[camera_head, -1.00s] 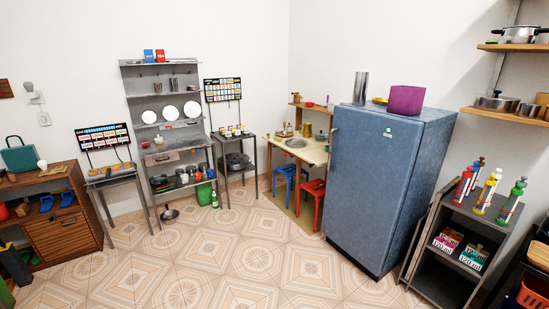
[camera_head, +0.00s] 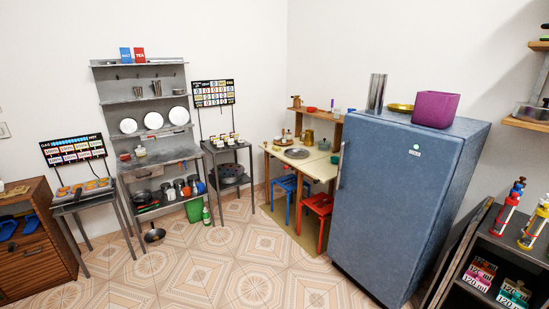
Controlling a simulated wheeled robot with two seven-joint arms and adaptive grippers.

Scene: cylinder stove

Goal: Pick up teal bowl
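A small green-teal round item (camera_head: 335,159) sits at the right end of the cream table (camera_head: 270,150), close beside the fridge. It may be the teal bowl, but it is too small and too far off to be sure. No other clear teal bowl shows. Neither of my grippers is in view.
A tall blue fridge (camera_head: 395,200) stands right of the table. A red stool (camera_head: 318,208) and a blue stool (camera_head: 287,185) stand at the table's front. A dark rack (camera_head: 500,250) is at the near right. The tiled floor (camera_head: 225,260) is open in the middle.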

